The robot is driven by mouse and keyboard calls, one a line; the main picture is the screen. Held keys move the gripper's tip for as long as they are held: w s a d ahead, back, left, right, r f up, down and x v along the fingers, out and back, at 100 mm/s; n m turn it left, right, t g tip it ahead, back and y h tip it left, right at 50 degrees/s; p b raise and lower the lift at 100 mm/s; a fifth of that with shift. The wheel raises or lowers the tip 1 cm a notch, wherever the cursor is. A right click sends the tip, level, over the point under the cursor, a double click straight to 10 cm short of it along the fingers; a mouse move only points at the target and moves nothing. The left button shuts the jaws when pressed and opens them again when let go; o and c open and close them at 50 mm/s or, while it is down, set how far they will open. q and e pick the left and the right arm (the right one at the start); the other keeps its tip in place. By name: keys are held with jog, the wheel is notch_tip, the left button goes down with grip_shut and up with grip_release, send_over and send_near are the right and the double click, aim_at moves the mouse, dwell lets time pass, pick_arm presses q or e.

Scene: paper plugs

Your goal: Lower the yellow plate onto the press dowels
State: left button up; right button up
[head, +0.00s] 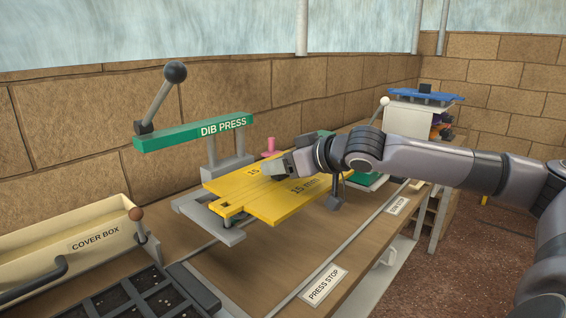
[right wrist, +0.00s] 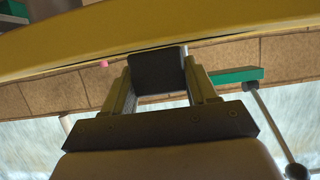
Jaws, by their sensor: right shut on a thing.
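The yellow plate (head: 258,199), marked 15 mm, is level over the grey press base (head: 222,233) below the green DIB PRESS beam (head: 195,133). My right gripper (head: 285,166) is shut on the plate's dark grip, on its upper side. In the right wrist view, the fingers close on this dark block (right wrist: 157,70) against the yellow plate (right wrist: 100,37). The press dowels are mostly hidden by the plate, and I cannot tell whether it touches them. My left gripper is not in view.
A cream COVER BOX (head: 75,243) and a dark cell tray (head: 140,300) stand at the front left. A lever with a black ball (head: 175,73) rises from the press. A PRESS STOP label (head: 324,284) marks the bench front. A blue-topped stand (head: 424,96) is behind my right arm.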

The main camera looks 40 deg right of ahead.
aim_at(287, 178)
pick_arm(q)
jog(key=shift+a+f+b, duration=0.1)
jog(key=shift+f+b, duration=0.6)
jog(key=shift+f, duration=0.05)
pick_arm(e)
jog(key=shift+f, duration=0.85)
pick_arm(q)
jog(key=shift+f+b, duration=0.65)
jog(key=shift+b, duration=0.05)
pick_arm(e)
jog(key=shift+f, duration=0.85)
jog(key=o, duration=1.3)
jog(key=shift+o, duration=0.2)
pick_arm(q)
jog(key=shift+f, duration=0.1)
pick_arm(e)
jog(key=shift+s, duration=0.15)
jog(key=shift+b+v, duration=0.55)
jog(key=shift+v, duration=0.6)
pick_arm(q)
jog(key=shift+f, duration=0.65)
pick_arm(e)
jog(key=shift+v, duration=1.15)
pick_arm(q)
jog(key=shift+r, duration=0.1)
pick_arm(e)
jog(key=shift+v, duration=1.15)
